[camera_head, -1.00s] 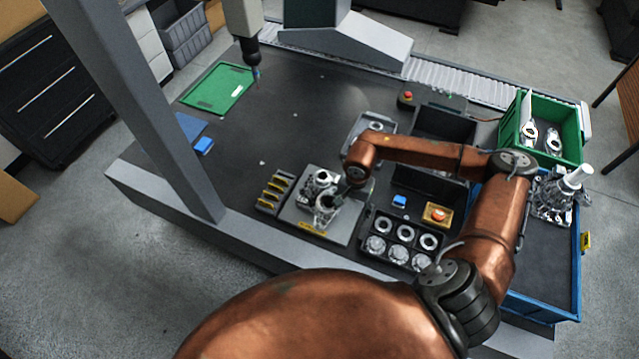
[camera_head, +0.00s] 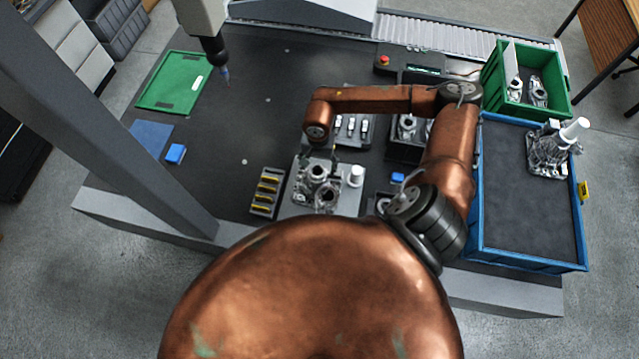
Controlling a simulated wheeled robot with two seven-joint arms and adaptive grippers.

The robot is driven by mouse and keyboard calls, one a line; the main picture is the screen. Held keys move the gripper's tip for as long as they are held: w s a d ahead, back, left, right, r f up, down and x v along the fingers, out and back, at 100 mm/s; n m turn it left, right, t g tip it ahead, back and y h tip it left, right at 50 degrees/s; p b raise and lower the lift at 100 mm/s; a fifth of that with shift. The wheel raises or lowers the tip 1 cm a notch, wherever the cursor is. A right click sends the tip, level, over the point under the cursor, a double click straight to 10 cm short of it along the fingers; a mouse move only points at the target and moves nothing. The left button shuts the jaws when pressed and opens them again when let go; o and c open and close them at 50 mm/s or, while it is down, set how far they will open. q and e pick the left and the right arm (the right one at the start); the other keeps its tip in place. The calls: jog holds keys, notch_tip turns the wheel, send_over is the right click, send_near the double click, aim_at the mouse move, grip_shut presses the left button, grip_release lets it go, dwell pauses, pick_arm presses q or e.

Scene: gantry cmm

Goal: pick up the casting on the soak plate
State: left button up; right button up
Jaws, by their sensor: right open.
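The casting (camera_head: 318,186), a silvery metal piece with round bores, sits on the grey soak plate (camera_head: 347,203) near the table's front edge. My right gripper (camera_head: 335,156) is open and small in view, just beyond the casting's far side and above the plate. It points down, partly hidden under the copper wrist of my right arm. I cannot tell whether its fingers touch the casting. My left gripper is not in view.
A white cylinder (camera_head: 355,175) stands right of the casting. A slotted holder with yellow pieces (camera_head: 265,192) is on the left. A blue bin (camera_head: 530,250) and a green bin (camera_head: 495,90) are at right. A grey gantry column (camera_head: 120,130) rises at left. The table's middle left is mostly clear.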

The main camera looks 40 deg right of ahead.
aim_at(316, 172)
jog(key=f, duration=0.1)
jog(key=f+p, duration=0.1)
jog(key=shift+w+a+f, duration=0.15)
jog(key=shift+a+f, duration=0.15)
jog(key=shift+f, duration=0.1)
jog(key=shift+w+f, duration=0.25)
jog(key=shift+f, duration=0.45)
jog(key=shift+s+d+f, duration=0.1)
jog(key=shift+s+f, duration=0.2)
jog(key=shift+w, duration=0.15)
jog(key=shift+c, duration=0.6)
jog(key=c, duration=0.7)
jog(key=shift+c, duration=1.3)
jog(key=c, duration=0.6)
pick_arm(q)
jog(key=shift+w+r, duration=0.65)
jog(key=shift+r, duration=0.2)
pick_arm(e)
jog(key=shift+w+r, duration=0.1)
grip_shut()
